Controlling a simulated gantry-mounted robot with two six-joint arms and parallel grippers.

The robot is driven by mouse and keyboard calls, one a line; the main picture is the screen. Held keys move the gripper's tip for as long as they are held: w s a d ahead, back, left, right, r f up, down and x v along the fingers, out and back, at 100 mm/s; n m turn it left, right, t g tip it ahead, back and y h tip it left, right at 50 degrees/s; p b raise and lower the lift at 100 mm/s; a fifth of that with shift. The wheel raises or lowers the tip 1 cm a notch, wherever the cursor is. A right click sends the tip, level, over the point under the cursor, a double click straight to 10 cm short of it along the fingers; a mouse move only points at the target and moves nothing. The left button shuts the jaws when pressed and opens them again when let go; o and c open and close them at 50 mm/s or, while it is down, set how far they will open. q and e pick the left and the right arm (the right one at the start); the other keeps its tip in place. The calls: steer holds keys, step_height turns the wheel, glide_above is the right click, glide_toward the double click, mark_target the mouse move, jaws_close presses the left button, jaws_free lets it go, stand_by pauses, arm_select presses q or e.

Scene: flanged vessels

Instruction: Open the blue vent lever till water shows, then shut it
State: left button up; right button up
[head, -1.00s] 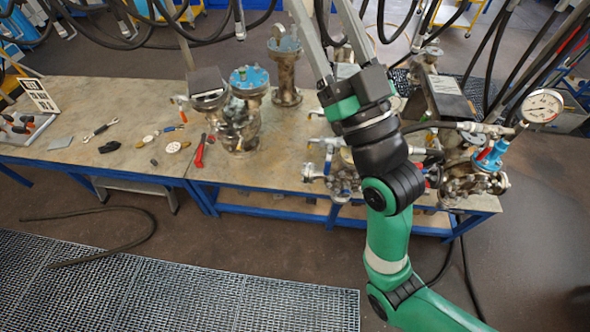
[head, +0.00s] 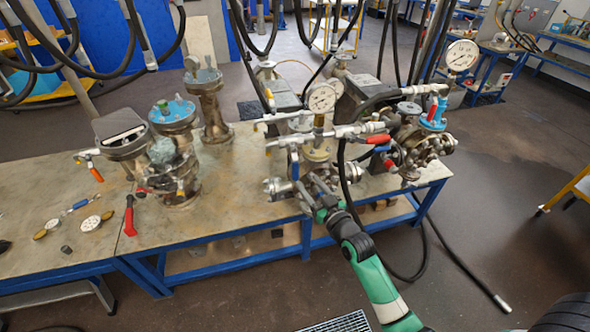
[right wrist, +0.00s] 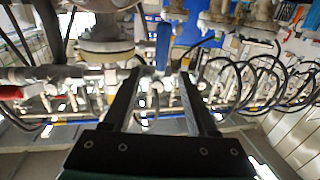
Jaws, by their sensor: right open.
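The blue vent lever (head: 294,164) hangs pointing down on the pipework of the middle flanged vessel (head: 317,150). In the right wrist view the blue lever (right wrist: 163,44) stands upright just beyond and between the fingertips. My right gripper (head: 312,192) is low at the front of that vessel, close to the lever. Its two fingers (right wrist: 160,78) are apart with nothing held between them; whether one touches the lever cannot be told. No water shows. My left gripper is not in view.
A pressure gauge (head: 322,98) and a red-handled valve (head: 378,139) sit on the same pipework. A black hose (head: 345,180) hangs close to my right gripper. Another flanged vessel (head: 174,155) stands left. The bench's left part (head: 40,195) holds small tools but has bare room.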

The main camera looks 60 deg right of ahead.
mark_target(297, 169)
steer(key=b+x, duration=0.1)
steer(key=x, duration=0.8)
steer(key=shift+w+b, duration=0.1)
steer(key=shift+b, duration=0.2)
steer(key=shift+a, duration=0.1)
jaws_close()
stand_by(0.7)
